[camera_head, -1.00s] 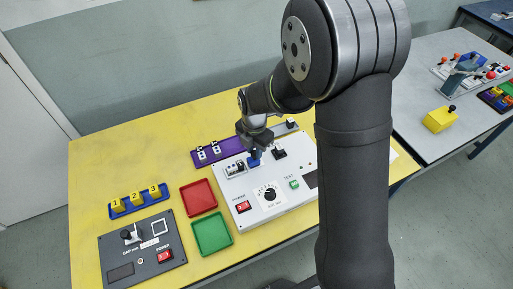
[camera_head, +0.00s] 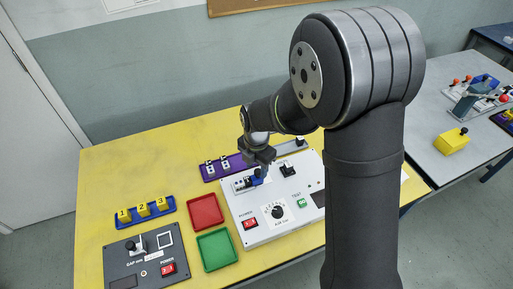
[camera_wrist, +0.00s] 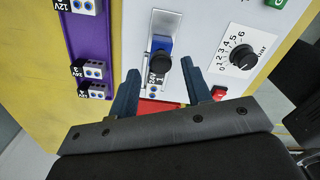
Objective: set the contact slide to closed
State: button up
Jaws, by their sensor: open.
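A slide with a blue block (camera_wrist: 162,45) and a round black knob (camera_wrist: 160,64) sits in a pale upright track (camera_wrist: 166,22) on the white panel in the wrist view; I take it for the contact slide. In the head view the blue block (camera_head: 257,178) shows just under my gripper (camera_head: 259,157). In the wrist view my gripper (camera_wrist: 157,70) is open, with one dark finger on each side of the knob. It holds nothing. I cannot tell how far the fingertips reach down beside the knob, and I see no readable position marks.
The white panel also has a dial (camera_head: 278,212), a red power switch (camera_head: 250,223), a green button (camera_head: 301,203) and a black lever (camera_head: 288,170). A purple strip (camera_head: 208,174) with terminals lies behind it. Red (camera_head: 221,218) and green (camera_head: 202,262) trays stand left.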

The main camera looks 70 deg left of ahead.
aim_at(256, 171)
notch_tip(256, 171, up, 16)
jog(key=shift+r, duration=0.25)
jog(key=shift+f, duration=0.15)
dwell(0.5)
notch_tip(256, 171, down, 17)
jog(key=shift+r, duration=0.1)
jog(key=shift+w+f, duration=0.15)
jog(key=shift+f, duration=0.15)
jog(key=shift+w+r, duration=0.1)
jog(key=shift+w, duration=0.3)
